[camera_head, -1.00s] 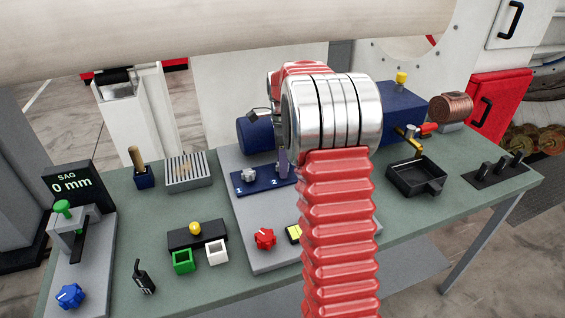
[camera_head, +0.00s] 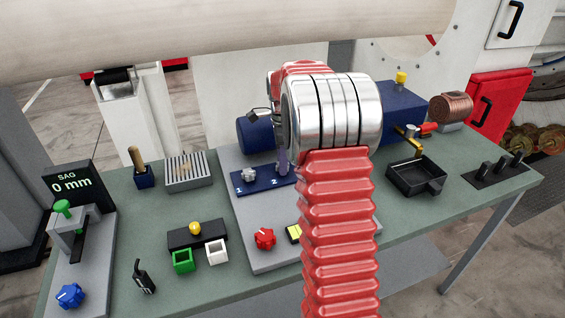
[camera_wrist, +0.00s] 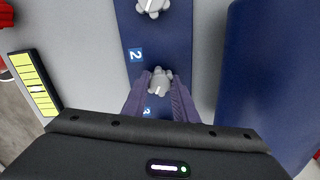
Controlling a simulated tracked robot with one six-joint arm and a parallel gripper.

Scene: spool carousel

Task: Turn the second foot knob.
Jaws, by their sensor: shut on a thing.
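In the wrist view, a dark blue panel (camera_wrist: 180,40) carries light grey lobed foot knobs. My gripper (camera_wrist: 160,92) has its purple fingers on either side of the second foot knob (camera_wrist: 160,78), shut on it, just below the white "2" label (camera_wrist: 136,54). Another knob (camera_wrist: 153,6) shows at the top edge. Part of a further label (camera_wrist: 148,112) lies between the fingers. In the head view, my red arm hides the right part of the panel (camera_head: 262,188). The knob by label 1 (camera_head: 249,174) is visible there; the gripped knob is hidden.
A blue cylinder (camera_wrist: 275,85) lies close beside the panel. A red knob (camera_head: 265,238) and yellow indicator (camera_head: 294,233) sit in front. The green bench also holds a slotted block (camera_head: 188,175), black tray (camera_head: 416,177) and SAG display (camera_head: 75,184) reading 0 mm.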

